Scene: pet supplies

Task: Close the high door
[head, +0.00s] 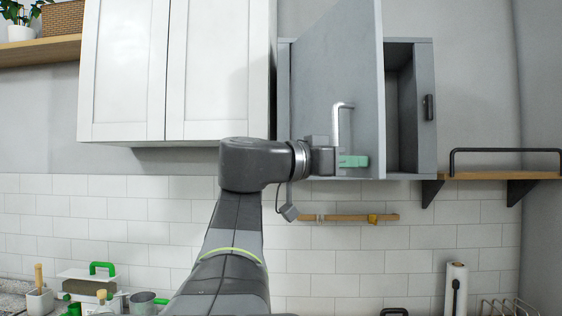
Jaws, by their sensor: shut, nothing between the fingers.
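The high door (345,75) is the grey door of a wall cabinet (424,110). It stands partly open, swung out towards me, with the cabinet's dark inside showing to its right. A silver bar handle (345,118) sits low on the door's face. My gripper (362,161) is shut and empty, with green fingertips, in front of the door's lower part just below the handle. I cannot tell whether the fingertips touch the door.
A white double-door cabinet (170,70) hangs close on the left. A wooden shelf with a black rail (505,177) is at the right. A wooden rail (345,218) is on the tiled wall below. Pots and a paper roll (456,288) stand low down.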

